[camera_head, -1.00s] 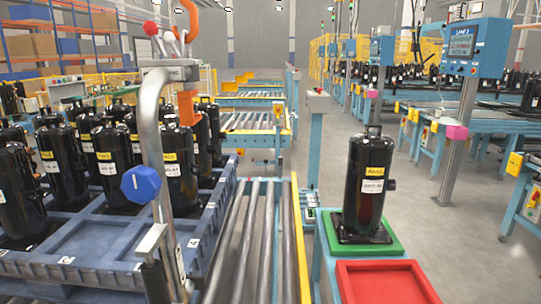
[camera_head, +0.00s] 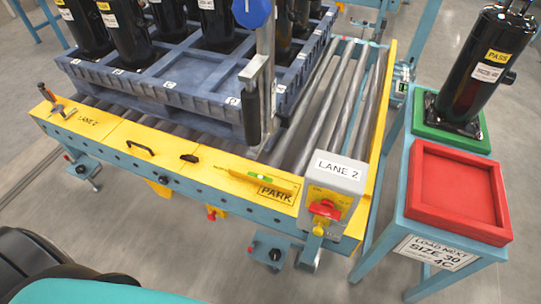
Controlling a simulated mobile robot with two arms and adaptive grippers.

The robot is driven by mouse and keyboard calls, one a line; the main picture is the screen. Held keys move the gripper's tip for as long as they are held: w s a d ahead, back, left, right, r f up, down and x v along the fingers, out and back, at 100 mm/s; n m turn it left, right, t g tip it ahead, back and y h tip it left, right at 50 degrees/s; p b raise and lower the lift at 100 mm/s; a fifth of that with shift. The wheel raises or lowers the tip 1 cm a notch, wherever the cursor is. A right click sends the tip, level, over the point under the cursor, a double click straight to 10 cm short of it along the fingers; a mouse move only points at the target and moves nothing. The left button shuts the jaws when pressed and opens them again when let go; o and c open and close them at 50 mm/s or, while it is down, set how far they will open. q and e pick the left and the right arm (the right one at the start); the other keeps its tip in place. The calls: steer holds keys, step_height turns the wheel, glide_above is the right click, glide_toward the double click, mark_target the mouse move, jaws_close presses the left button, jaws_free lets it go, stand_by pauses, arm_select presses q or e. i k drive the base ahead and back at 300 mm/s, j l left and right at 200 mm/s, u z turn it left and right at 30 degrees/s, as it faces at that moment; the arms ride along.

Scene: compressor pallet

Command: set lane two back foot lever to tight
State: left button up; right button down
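The lane 2 conveyor (camera_head: 120,130) has a yellow front rail with a "LANE 2" label and a grey "LANE 2" control box (camera_head: 331,188) at its right corner. Under the frame, a teal foot assembly with a dark knob (camera_head: 270,250) shows at front centre. Another foot (camera_head: 85,170) shows at the left end. A small red-ended part (camera_head: 212,213) hangs under the rail between them. I cannot tell which of these is the back foot lever, or how it is set. Neither gripper is in view.
A blue pallet (camera_head: 180,85) with several black compressors sits on the rollers. On the right, a teal stand carries a red tray (camera_head: 455,190) and a green tray (camera_head: 422,126) with one compressor (camera_head: 478,75).

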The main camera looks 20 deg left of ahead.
mark_target(250, 249)
steer(key=k+l+u, duration=0.1)
steer(key=u, duration=0.35)
steer(key=k+u, duration=0.15)
steer(key=u, duration=0.35)
